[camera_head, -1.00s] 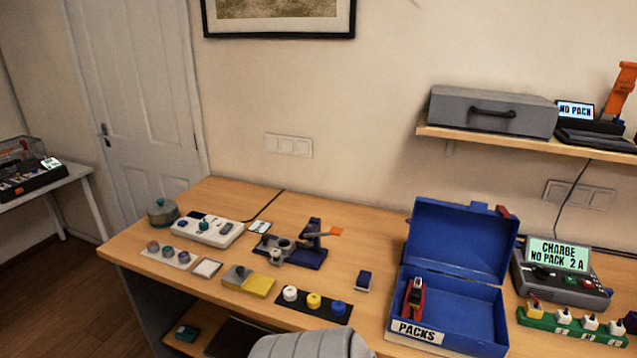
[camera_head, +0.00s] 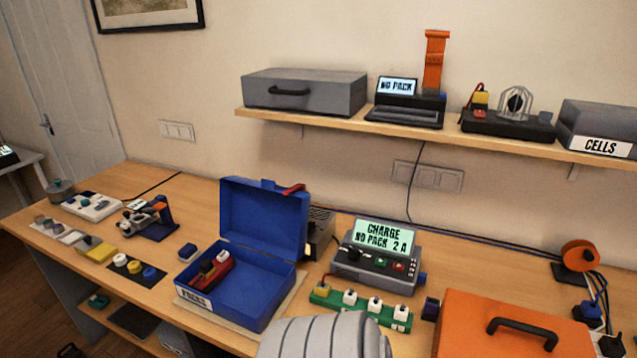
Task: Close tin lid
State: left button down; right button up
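A blue tin (camera_head: 228,309) with a "PACKS" label stands on the workbench left of centre. Its lid (camera_head: 264,217) is open and stands up at the back, leaning slightly rearward, with a red catch on its top edge. A red pack with light connector ends (camera_head: 212,272) lies inside the tin at the left; the rest of the visible floor is bare. Neither of my grippers shows in this view.
A charger (camera_head: 376,262) reading "NO PACK" stands right of the tin, behind a green connector strip (camera_head: 360,308). An orange case (camera_head: 505,330) fills the right front. A shelf (camera_head: 330,120) runs above. Small parts lie left of the tin.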

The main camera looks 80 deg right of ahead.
aim_at(255, 214)
jog(key=k, duration=0.45)
jog(key=z, duration=0.8)
